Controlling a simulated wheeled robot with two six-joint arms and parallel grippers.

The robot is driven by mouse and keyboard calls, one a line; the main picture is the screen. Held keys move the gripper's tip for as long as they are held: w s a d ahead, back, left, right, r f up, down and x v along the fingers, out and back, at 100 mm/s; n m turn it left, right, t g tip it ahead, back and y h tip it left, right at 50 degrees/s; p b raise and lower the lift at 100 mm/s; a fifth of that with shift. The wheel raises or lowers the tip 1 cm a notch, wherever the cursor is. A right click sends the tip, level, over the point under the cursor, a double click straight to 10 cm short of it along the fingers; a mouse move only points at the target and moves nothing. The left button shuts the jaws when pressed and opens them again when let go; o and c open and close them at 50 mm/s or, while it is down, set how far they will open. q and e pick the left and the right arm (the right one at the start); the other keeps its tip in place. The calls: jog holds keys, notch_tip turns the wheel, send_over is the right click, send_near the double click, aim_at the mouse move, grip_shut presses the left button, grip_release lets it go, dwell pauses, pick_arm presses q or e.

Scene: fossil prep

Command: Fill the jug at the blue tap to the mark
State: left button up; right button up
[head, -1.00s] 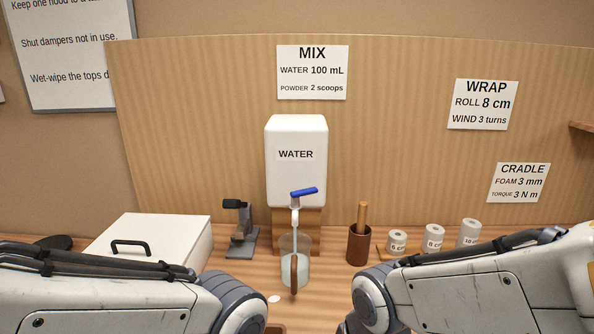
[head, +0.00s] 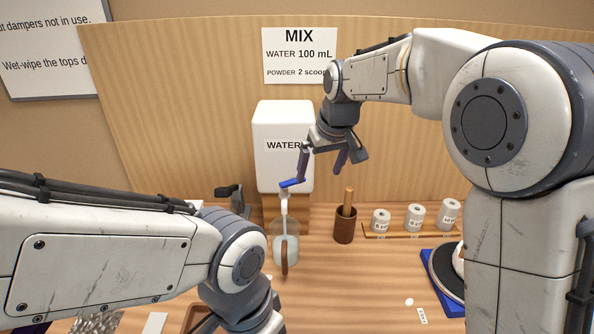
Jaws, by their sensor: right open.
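The white water tank (head: 283,120) stands against the back panel. Its tap has a blue lever (head: 291,183) pointing right above a pale spout. The clear jug (head: 292,249) stands upright under the spout, its brown handle (head: 284,262) facing me. Its lower part looks paler, but I cannot make out a mark or a sure water level. My right gripper (head: 322,172) is open with fingers down. One finger is at the right end of the blue lever, apparently touching it; the other is apart to the right. My left arm's fingers are hidden or below the picture.
A brown cup (head: 345,226) with a wooden stick stands right of the jug. Several white rolls (head: 416,217) stand on a rack further right. A dark grey device (head: 229,195) is left of the tank. A blue-edged pad (head: 440,283) lies front right. The bench between is mostly clear.

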jog(key=n, duration=0.1)
send_near(293, 181)
notch_tip(293, 181, up, 2)
jog(key=s+d, duration=0.1)
jog(key=shift+y, duration=0.3)
jog(key=p+x, duration=0.2)
jog(key=x, duration=0.8)
jog(key=shift+w, duration=0.15)
jog(key=shift+c, duration=0.3)
